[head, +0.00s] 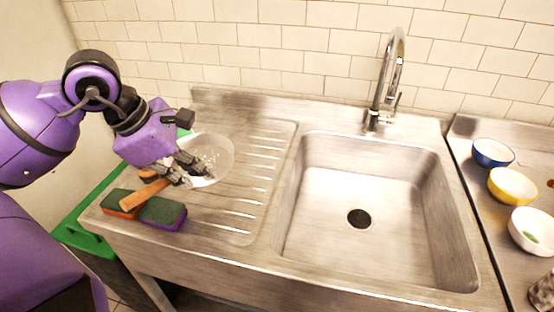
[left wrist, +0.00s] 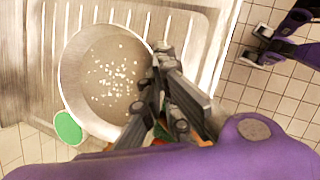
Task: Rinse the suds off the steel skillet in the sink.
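The steel skillet (head: 215,160) sits over the ribbed drainboard left of the sink, with white suds specks inside. Its wooden handle (head: 145,194) points toward the front left. In the left wrist view the skillet (left wrist: 95,85) shows its round inside and scattered suds. My left gripper (head: 180,168) is at the handle, close to the pan's rim. Its fingers (left wrist: 170,90) look close together beside the rim, but whether they grip the handle is hidden. The sink basin (head: 330,225) is empty, with a dark drain. The faucet (head: 385,80) stands behind it; no water shows.
Two sponges, one orange and green (head: 119,203) and one purple and green (head: 162,212), lie at the drainboard's front left. Blue (head: 492,153), yellow (head: 512,186) and white (head: 530,232) bowls stand on the right counter. A tiled wall (head: 290,60) closes the back.

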